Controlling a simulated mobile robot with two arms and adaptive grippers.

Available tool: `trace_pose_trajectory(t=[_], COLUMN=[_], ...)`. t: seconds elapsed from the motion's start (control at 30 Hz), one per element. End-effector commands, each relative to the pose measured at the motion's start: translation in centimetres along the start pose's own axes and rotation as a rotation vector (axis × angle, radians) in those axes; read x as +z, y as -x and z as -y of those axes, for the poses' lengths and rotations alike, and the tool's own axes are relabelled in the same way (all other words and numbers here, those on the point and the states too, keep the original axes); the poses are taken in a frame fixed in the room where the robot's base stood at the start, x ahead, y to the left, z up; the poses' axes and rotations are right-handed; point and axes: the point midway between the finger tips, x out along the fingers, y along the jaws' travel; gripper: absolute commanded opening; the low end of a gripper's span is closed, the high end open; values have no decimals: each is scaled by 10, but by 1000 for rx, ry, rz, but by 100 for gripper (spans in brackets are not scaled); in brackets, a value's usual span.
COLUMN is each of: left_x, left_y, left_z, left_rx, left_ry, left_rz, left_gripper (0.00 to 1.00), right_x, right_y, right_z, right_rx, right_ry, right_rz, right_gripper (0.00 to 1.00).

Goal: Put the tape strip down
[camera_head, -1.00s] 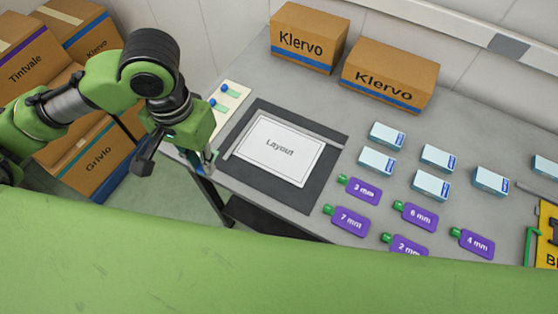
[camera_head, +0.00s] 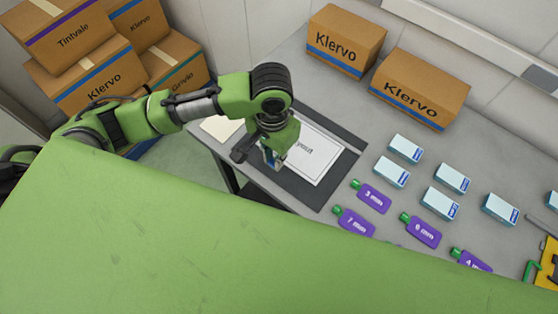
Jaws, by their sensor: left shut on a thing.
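My left gripper (camera_head: 271,163) points down over the left part of the white layout sheet (camera_head: 322,158), which lies on a dark mat (camera_head: 301,189) on the grey table. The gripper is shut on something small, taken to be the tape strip. A little blue shows at the fingertips, but the strip itself is mostly hidden, and I cannot tell if it touches the sheet. The arm covers part of the sheet and its lettering. My right gripper is not in view.
A pale card (camera_head: 220,129) lies left of the mat, partly behind my arm. Klervo boxes (camera_head: 345,41) stand at the back. Cartons (camera_head: 82,77) are stacked at the left.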

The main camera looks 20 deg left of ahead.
Motion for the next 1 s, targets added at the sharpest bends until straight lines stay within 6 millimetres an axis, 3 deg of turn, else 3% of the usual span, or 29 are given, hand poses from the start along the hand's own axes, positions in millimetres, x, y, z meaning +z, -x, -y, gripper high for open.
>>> trace_pose_trajectory(t=[0.23, 0.43, 0.83, 0.9, 1.0], left_x=[-14, -13, -13, -14, -14], left_y=[-18, -44, -51, -51, -50], left_z=[-7, -6, -6, -6, -6], left_rx=[1, 0, 1, 0, 1], left_ry=[1, 0, 1, 0, 0], left_rz=[0, 2, 0, -2, -1], left_gripper=[7, 7, 7, 30, 31], right_x=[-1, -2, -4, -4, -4], right_y=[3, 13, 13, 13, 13], right_z=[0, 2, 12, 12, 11], right_rx=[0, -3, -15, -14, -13], right_ry=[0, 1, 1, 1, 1], right_rz=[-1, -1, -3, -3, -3], right_gripper=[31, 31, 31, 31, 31])
